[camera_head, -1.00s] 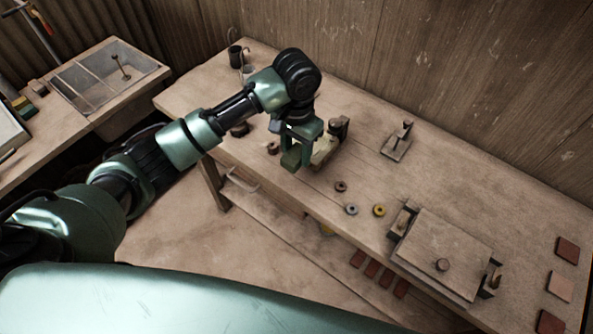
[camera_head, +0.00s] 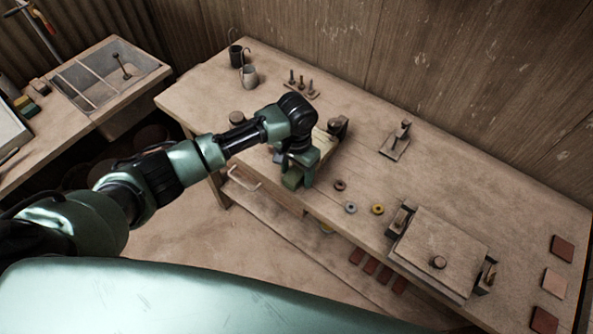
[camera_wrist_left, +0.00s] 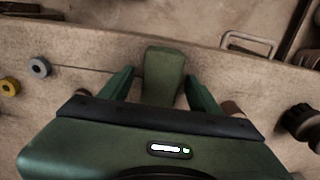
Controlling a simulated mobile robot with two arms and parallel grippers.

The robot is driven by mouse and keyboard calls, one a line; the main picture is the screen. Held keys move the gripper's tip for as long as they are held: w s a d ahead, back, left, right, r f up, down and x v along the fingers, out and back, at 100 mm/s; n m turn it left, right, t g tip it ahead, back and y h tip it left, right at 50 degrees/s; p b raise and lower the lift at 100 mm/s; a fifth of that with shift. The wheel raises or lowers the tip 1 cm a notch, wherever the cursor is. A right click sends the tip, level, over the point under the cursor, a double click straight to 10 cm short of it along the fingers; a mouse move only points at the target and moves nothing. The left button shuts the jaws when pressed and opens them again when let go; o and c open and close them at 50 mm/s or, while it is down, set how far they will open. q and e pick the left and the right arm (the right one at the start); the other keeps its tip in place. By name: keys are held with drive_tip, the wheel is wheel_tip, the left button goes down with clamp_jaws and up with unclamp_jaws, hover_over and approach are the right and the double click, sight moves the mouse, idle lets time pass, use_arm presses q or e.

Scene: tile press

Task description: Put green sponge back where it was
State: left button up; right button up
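The green sponge (camera_head: 292,178) is at the front edge of the wooden workbench (camera_head: 480,185), under my left gripper (camera_head: 302,177). In the left wrist view the sponge (camera_wrist_left: 163,76) sits lengthwise between the two green fingers of the gripper (camera_wrist_left: 160,78). The fingers are close around it; a narrow gap seems to show at the left finger. Its contact with the bench top is hidden. My right gripper is in no view.
A pale block (camera_head: 328,142) stands close behind the gripper. Rings (camera_head: 351,208) lie to the right, before a press (camera_head: 440,250). Cups (camera_head: 249,76) and a small peg stand (camera_head: 300,86) are farther back. A sink (camera_head: 108,75) is at the left.

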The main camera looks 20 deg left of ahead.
sight(297, 173)
use_arm(q)
wheel_tip(297, 173, up, 12)
drive_tip(key=b, duration=0.2)
idle(0.5)
